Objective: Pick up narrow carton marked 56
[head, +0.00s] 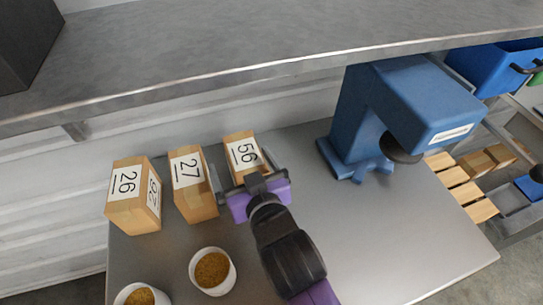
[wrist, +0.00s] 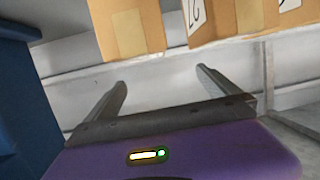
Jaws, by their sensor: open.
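The narrow carton marked 56 (head: 243,153) stands upright on the grey table, at the right end of a row of three cartons. In the head view its label faces up towards me, and my gripper hides its lower front. My gripper (head: 244,172) is open, its two fingers pointing at the carton and spread to either side in that view. In the wrist view a plain tan carton face (wrist: 130,28), seemingly the same carton, lies beyond the fingertips of my gripper (wrist: 162,78). The space between the fingers is empty.
Carton 27 (head: 187,172) stands close left of it, and carton 26 (head: 122,183) further left. Two white cups of brown grain (head: 212,270) (head: 140,295) stand in front. A blue machine (head: 363,110) stands right. A grey shelf (head: 210,50) overhangs the back. The table's right front (head: 400,245) is clear.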

